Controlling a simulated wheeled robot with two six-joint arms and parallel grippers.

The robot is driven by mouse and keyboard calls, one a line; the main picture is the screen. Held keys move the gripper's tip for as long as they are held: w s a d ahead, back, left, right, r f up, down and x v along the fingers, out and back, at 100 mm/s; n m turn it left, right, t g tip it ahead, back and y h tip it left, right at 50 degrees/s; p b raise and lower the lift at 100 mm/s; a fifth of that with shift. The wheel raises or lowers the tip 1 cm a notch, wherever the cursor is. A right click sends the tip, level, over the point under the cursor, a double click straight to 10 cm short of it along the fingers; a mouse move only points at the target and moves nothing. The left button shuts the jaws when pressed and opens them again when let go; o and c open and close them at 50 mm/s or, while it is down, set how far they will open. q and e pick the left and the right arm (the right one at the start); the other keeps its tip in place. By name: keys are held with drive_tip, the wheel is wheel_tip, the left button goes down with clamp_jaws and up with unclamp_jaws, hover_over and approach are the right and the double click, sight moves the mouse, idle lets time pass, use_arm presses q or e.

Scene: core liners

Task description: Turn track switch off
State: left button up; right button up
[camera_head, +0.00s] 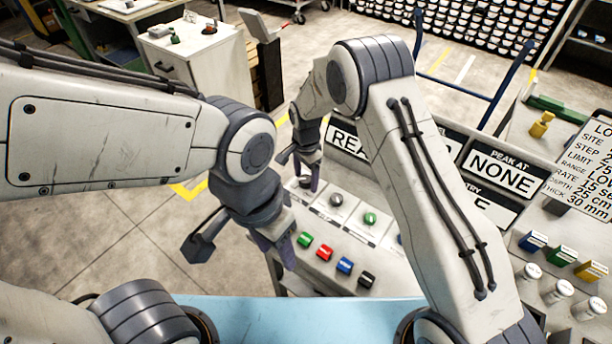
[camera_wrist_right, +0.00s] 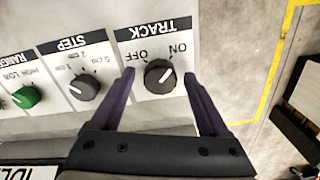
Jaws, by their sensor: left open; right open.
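The track switch (camera_wrist_right: 157,78) is a round black knob on a light panel in the right wrist view. Its label reads upside down, with OFF at left and ON at right. The knob's white pointer line slants up and right, toward ON. My right gripper (camera_wrist_right: 159,73) is open, with one purple finger on each side of the knob; I cannot tell if they touch it. In the head view my right gripper (camera_head: 300,170) is over the panel's far left end, partly hiding the knob. My left gripper (camera_head: 242,246) is open and empty, left of the panel.
The STEP knob (camera_wrist_right: 83,87) and green RANGE knob (camera_wrist_right: 26,97) sit left of the track switch. Green, red, blue and black buttons (camera_head: 325,253) line the console front. Bare floor (camera_head: 130,240) lies left of the console.

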clamp_jaws()
drive_tip(key=shift+n, duration=0.4)
drive_tip(key=n+b, duration=0.1)
drive_tip(key=n, duration=0.2)
drive_tip(key=shift+n, duration=0.4)
drive_tip(key=n+b, duration=0.1)
drive_tip(key=n, duration=0.8)
drive_tip(key=shift+r, duration=0.1)
drive_tip(key=n+b, duration=0.1)
drive_tip(key=n, duration=0.3)
drive_tip(key=shift+w, duration=0.1)
drive_tip(key=shift+n, duration=0.3)
